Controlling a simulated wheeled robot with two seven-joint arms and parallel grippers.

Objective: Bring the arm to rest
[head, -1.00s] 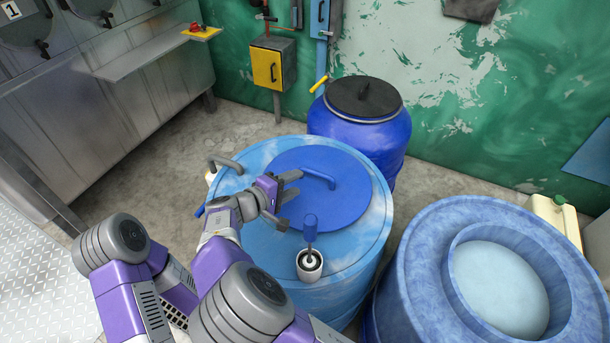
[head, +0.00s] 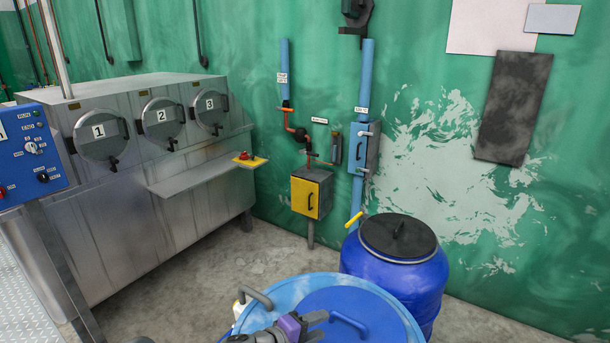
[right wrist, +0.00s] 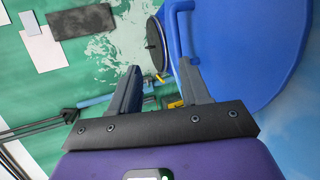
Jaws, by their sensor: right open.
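My right gripper (head: 316,326) is at the bottom of the head view, over the light-blue drum (head: 290,292), beside its blue lid (head: 375,308). In the right wrist view its two fingers (right wrist: 160,88) are spread apart with nothing held between them. The lid's blue handle (head: 348,322) is just right of the fingers in the head view. It also shows beyond the right finger in the wrist view (right wrist: 174,35); I cannot tell whether they touch. My left gripper is not in view.
A dark-blue drum with a black lid (head: 398,237) stands behind. Steel machines with numbered doors (head: 160,120) line the left, with a shelf (head: 200,175). A yellow box (head: 311,193) and blue pipes are on the green wall. Bare floor (head: 215,285) lies between.

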